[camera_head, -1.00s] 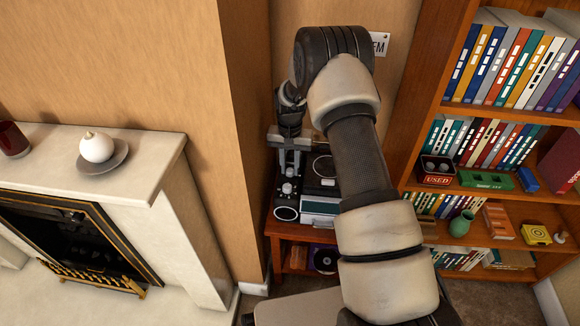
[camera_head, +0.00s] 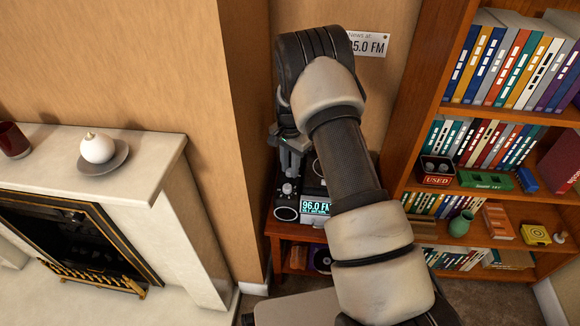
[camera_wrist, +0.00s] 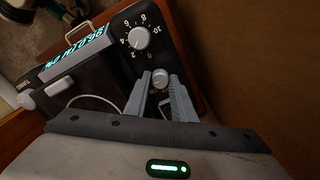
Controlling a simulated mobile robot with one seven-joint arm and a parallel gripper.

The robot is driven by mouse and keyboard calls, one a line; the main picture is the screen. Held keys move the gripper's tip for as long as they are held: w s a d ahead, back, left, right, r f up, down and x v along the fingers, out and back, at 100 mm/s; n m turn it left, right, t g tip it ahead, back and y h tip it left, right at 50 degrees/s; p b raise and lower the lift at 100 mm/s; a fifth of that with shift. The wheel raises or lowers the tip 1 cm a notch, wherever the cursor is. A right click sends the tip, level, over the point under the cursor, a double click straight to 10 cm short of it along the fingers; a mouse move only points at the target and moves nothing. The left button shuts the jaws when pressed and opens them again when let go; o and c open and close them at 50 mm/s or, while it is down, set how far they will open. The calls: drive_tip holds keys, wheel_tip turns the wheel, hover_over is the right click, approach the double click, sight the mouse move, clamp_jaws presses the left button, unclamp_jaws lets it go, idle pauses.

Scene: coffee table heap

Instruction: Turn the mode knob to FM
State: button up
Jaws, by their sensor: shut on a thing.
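The radio (camera_head: 285,213) stands on the wooden cabinet against the wall, partly hidden by my arm. Its display (camera_head: 316,207) is lit and reads about "96.0 FM", with a smaller line below. In the wrist view the lit display (camera_wrist: 75,52) appears tilted. A small round pale knob (camera_wrist: 160,79) sits between the fingertips of my gripper (camera_wrist: 160,84), which is shut on it; I take it as the mode knob. Its marking is not readable. A larger white dial (camera_wrist: 138,38) with numbers around it is beside it. In the head view my gripper (camera_head: 290,163) reaches down over the radio.
A wall sign (camera_head: 368,44) reads "News at 95.0 FM", its left part covered by my arm. A bookshelf (camera_head: 470,112) stands close on the right. A wall corner (camera_head: 242,130) and a white mantel (camera_head: 150,165) with a round white ornament (camera_head: 97,148) are on the left.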

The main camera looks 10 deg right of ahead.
sight(290, 170)
clamp_jaws()
drive_tip(key=o, duration=1.1)
unclamp_jaws()
drive_tip(key=shift+c, duration=0.2)
wheel_tip(290, 170, up, 17)
drive_tip(key=p, duration=0.3)
drive_tip(key=shift+r+p, duration=0.2)
drive_tip(key=shift+p, duration=0.15)
